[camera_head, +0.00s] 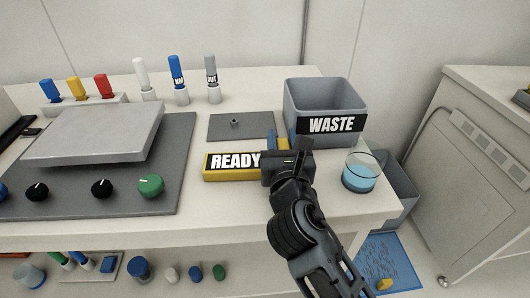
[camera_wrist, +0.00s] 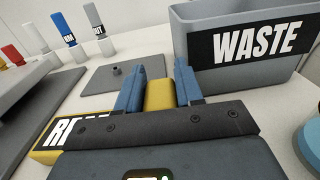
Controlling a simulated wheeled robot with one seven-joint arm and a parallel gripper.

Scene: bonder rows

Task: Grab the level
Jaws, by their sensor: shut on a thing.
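A yellow block (camera_wrist: 160,95), which I take to be the level, sits between the two blue fingers of my gripper (camera_wrist: 158,88) in the wrist view. My gripper is shut on it, and the dark gripper body hides its near part. In the head view my gripper (camera_head: 281,142) is over the table at the right end of a yellow bar with a black READY label (camera_head: 235,161). The bar also shows at the lower left of the wrist view (camera_wrist: 45,156). I cannot tell whether the block and the bar are one piece.
A grey WASTE bin (camera_head: 331,124) stands close behind and right of my gripper. A glass beaker with blue liquid (camera_head: 360,175) is to the right. A flat grey plate (camera_head: 225,128) lies behind. A machine with knobs (camera_head: 150,185) and several coloured bottles fill the left.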

